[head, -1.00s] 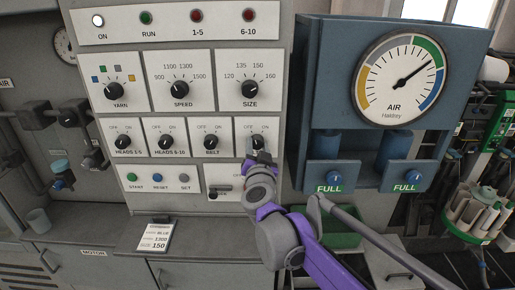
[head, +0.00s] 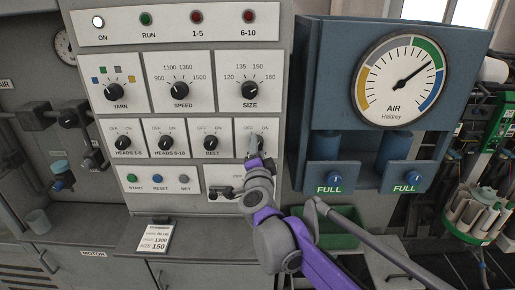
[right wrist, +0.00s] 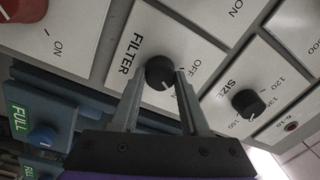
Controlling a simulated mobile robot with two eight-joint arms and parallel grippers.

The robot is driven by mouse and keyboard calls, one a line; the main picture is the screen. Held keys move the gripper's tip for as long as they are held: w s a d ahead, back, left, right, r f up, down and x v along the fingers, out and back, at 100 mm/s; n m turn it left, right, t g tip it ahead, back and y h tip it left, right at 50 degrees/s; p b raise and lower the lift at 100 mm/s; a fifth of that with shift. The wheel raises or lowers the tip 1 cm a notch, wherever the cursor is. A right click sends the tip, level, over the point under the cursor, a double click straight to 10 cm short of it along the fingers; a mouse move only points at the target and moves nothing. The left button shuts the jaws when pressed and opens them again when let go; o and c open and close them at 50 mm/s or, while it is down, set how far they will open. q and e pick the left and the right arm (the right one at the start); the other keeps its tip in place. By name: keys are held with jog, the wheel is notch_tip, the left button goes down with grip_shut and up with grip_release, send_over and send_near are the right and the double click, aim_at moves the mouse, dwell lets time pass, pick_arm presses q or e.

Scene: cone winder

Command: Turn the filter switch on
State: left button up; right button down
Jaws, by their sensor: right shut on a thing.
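The filter switch is a round black knob (right wrist: 159,72) on a white plate marked FILTER, OFF and ON in the right wrist view. My right gripper (right wrist: 160,70) has one finger on each side of the knob and is shut on it. A white mark shows at the knob's lower right edge, towards the partly hidden ON label. In the head view my right gripper (head: 256,150) is at the filter plate (head: 267,127), right of the belt knob (head: 210,143), and covers most of the knob. My left gripper is not in view.
The size knob (head: 249,91) is above the filter plate. A green bin (head: 338,232) is below the air unit.

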jog(key=shift+m, duration=0.3)
jog(key=shift+c, duration=2)
grip_release()
jog(key=s+b, duration=0.1)
jog(key=s, duration=1)
jog(key=shift+f+b, duration=0.15)
jog(key=shift+b, duration=0.25)
jog(key=shift+w+d, duration=0.1)
